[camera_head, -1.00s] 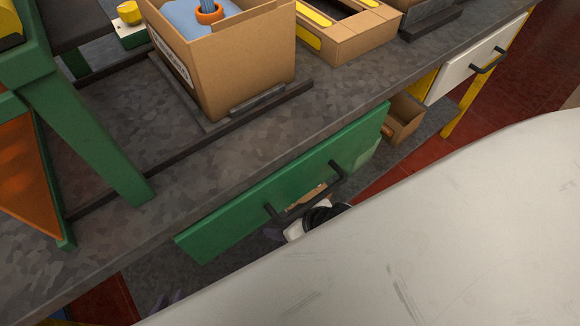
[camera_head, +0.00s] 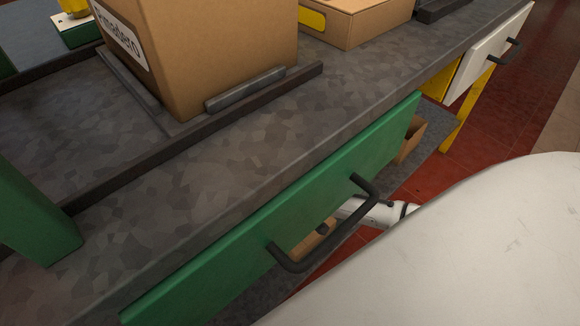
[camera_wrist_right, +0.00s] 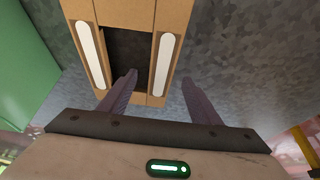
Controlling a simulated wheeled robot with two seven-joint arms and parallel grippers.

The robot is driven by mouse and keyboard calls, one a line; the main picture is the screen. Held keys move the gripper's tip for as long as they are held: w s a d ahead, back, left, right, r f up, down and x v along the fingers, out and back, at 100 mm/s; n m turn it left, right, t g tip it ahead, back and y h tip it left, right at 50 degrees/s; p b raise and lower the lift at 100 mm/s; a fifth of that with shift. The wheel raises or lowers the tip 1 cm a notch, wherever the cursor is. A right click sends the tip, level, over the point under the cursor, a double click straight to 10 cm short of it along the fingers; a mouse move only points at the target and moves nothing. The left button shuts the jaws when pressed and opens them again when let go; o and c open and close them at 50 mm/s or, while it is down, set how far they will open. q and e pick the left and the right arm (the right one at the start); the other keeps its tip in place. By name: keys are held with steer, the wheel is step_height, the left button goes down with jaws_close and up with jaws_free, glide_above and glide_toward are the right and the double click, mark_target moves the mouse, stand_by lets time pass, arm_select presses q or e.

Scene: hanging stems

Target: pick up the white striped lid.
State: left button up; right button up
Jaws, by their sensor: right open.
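The white striped lid (camera_wrist_right: 165,65) is a brown cardboard frame with a white stripe along each side of a dark opening. It lies on a grey speckled surface in the right wrist view, its far end cut off. My right gripper (camera_wrist_right: 160,82) is open. Its left finger overlaps the opening and its right finger is just outside the lid's right side, so the right striped side shows between them. I cannot tell the height gap. My left gripper is not in view. In the head view a bit of cardboard shows under the green drawer front, mostly hidden.
The grey bench (camera_head: 200,160) carries a tall cardboard box (camera_head: 205,50) and a yellow-striped cardboard piece (camera_head: 355,18). A green drawer front (camera_head: 330,190) with a black handle (camera_head: 325,235) hangs over the low area. A small cardboard box (camera_head: 410,142) is beyond it.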

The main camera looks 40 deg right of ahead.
steer(key=b+x, duration=0.1)
steer(key=x, duration=0.1)
steer(key=b+x, duration=0.1)
steer(key=x, duration=0.1)
steer(key=shift+s+a+f, duration=0.1)
steer(key=shift+s+f, duration=0.1)
steer(key=shift+f, duration=0.1)
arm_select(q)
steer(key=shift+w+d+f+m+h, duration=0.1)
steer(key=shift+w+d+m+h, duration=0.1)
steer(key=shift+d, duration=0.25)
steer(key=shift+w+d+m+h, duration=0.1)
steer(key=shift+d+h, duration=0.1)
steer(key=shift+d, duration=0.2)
arm_select(e)
steer(key=shift+c, duration=0.4)
steer(key=c, duration=0.9)
